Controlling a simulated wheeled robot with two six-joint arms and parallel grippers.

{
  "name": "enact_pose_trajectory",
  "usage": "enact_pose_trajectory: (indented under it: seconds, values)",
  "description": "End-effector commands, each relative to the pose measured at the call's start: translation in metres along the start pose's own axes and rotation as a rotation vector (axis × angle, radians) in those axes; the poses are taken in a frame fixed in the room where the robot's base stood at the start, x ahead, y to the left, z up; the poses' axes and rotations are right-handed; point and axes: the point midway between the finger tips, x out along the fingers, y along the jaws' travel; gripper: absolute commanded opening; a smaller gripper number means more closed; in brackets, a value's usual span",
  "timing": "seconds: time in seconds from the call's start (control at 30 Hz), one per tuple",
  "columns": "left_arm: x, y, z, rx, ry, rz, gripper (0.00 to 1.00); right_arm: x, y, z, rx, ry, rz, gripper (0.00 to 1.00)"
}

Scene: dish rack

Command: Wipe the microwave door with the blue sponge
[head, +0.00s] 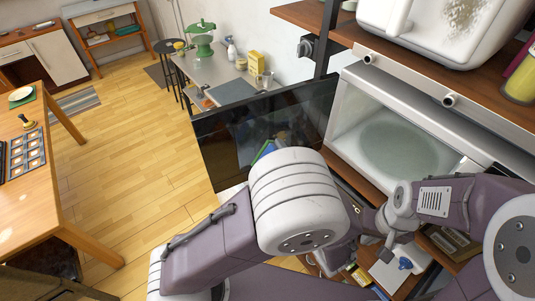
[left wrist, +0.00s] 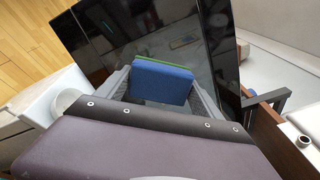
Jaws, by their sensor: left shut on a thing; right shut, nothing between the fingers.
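The microwave door (head: 222,135) stands wide open in the head view, a dark glossy panel left of the microwave's lit cavity (head: 385,140). The door's dark glass (left wrist: 108,55) also fills the middle of the left wrist view. The blue sponge (left wrist: 161,86), with a green layer on its far side, is held between the fingers of my left gripper (left wrist: 162,92). It faces the glass; I cannot tell whether it touches. In the head view my arm hides most of that gripper, and only a bit of sponge (head: 263,151) shows. My right gripper (head: 387,254) is shut and empty, low in front of the microwave.
A white appliance (head: 410,25) stands on the shelf above the microwave. A lower shelf holds papers and a small blue item (head: 405,263) near my right gripper. Behind the door is a counter (head: 205,72) with a green scale. A wooden table (head: 60,190) stands at left; floor between is clear.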

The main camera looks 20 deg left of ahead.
Motion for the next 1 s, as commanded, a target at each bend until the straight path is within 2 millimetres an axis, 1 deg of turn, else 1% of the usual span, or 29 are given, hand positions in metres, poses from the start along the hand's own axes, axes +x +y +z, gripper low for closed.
enact_pose_trajectory:
  seconds: [0.1,0.2,0.57,0.67,0.87,1.0]
  values:
    - [-0.015,0.000,-0.001,-0.001,0.003,-0.001,0.44,0.000,0.000,0.000,0.000,0.000,0.000,0.00]
    - [-0.022,0.000,0.000,-0.001,0.002,0.000,0.44,0.000,0.000,0.000,0.000,0.000,0.000,0.00]
    - [-0.026,0.000,0.000,0.000,0.000,0.000,0.44,0.000,0.000,0.000,0.000,0.000,0.000,0.00]
    - [-0.032,0.000,0.000,0.000,0.002,-0.001,0.44,-0.001,0.000,0.000,0.000,0.000,0.000,0.00]
    - [-0.052,-0.001,0.000,0.000,0.002,-0.002,0.44,-0.002,0.000,0.000,0.000,0.000,0.000,0.00]
    - [-0.055,0.000,0.000,0.000,-0.001,0.001,0.44,-0.002,0.000,0.000,0.000,0.000,0.000,0.00]
